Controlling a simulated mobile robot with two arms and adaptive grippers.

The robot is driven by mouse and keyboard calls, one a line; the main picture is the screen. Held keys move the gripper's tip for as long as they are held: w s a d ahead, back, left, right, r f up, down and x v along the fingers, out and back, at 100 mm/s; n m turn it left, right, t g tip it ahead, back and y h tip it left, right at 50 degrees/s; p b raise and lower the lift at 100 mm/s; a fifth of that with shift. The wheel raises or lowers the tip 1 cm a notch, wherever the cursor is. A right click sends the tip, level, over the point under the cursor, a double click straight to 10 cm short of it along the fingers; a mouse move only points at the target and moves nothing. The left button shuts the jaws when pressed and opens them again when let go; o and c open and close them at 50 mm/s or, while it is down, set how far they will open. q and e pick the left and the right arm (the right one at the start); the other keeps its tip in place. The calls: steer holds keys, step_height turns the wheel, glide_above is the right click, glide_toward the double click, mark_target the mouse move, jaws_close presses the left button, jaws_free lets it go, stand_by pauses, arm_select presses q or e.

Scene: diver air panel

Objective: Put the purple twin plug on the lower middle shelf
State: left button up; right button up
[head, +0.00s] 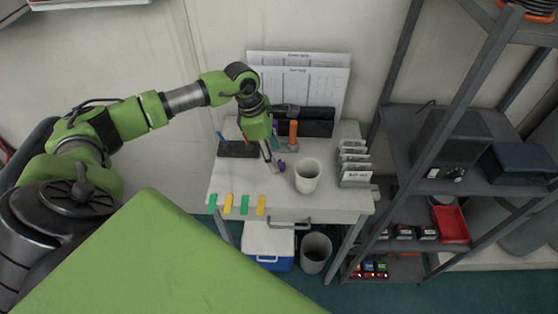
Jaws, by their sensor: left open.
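A small purple thing (281,164), which looks like the purple twin plug, is at the white table (235,185), just left of a white cup. My left gripper (272,165) points down over the table right beside it, with its fingers apart. I cannot tell whether the fingertips touch the plug. The grey shelf rack stands on the right, with a middle shelf (400,150) and a lower shelf (400,247) in view. My right gripper is not in view.
The white cup (307,176) stands close to the gripper. A card rack (355,165), a hammer with an orange handle (293,131) and a dark pen tray (238,149) are also on the table. A red tray (451,224) is on the rack. A bin (315,253) stands below.

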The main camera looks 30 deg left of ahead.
arm_select(q)
steer(key=shift+p+x, duration=0.9)
steer(key=x, duration=0.2)
steer(key=shift+w+a+f+p, duration=0.1)
steer(key=shift+a+f+p, duration=0.05)
steer(key=shift+f+p, duration=0.2)
steer(key=shift+f, duration=0.25)
steer(key=shift+w+f, duration=0.1)
steer(key=shift+f, duration=0.05)
steer(key=c, duration=1)
steer(key=shift+c, duration=0.6)
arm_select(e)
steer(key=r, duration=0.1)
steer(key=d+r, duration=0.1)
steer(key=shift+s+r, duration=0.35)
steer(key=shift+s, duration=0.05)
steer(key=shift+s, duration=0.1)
